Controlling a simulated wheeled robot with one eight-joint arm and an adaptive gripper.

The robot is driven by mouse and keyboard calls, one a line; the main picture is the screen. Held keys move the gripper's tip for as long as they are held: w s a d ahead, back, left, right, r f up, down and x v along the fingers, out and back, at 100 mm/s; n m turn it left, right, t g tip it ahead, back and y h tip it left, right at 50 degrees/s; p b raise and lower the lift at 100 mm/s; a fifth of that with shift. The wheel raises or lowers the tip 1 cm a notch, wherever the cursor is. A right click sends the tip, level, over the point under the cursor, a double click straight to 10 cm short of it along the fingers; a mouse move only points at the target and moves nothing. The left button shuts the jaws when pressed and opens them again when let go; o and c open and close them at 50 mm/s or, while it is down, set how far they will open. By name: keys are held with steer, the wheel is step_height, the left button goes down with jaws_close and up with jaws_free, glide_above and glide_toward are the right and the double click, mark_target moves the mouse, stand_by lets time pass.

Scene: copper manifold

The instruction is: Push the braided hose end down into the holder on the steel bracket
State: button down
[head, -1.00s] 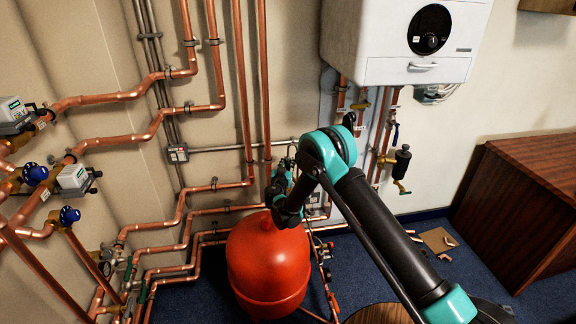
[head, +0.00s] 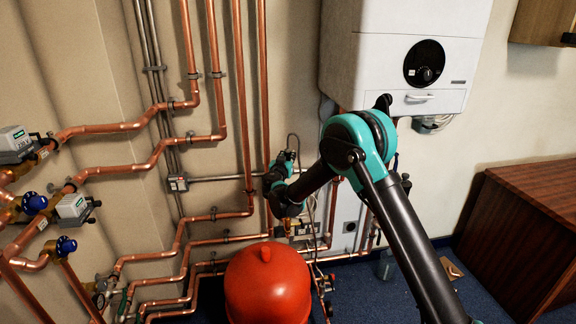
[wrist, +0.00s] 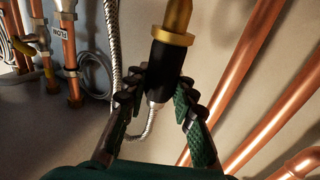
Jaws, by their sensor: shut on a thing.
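The braided hose end in the wrist view has a black sleeve (wrist: 172,62), a brass collar (wrist: 173,36) and a brass tip. It points up and leans slightly right. My gripper (wrist: 157,92) has its green-padded fingers on both sides of the sleeve's lower part and is shut on it. Silver braided hose (wrist: 113,50) leaves below the sleeve and loops up on the left. In the head view my gripper (head: 288,158) is small, near the wall above the red vessel. I cannot pick out the steel bracket or its holder.
Copper pipes (wrist: 245,65) run diagonally at the right of the wrist view. A red vessel (head: 267,285) stands below my arm. The white boiler (head: 395,60) hangs behind it. A wooden cabinet (head: 525,230) is at the right, with blue floor between.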

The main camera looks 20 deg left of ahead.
mark_target(288, 149)
steer(key=shift+r, duration=0.3)
steer(key=shift+r, duration=0.1)
steer(key=shift+r, duration=2.1)
steer(key=shift+f, duration=0.1)
step_height(288, 149, down, 20)
stand_by(0.9)
stand_by(0.6)
steer(key=shift+f, duration=1.35)
steer(key=shift+f, duration=0.75)
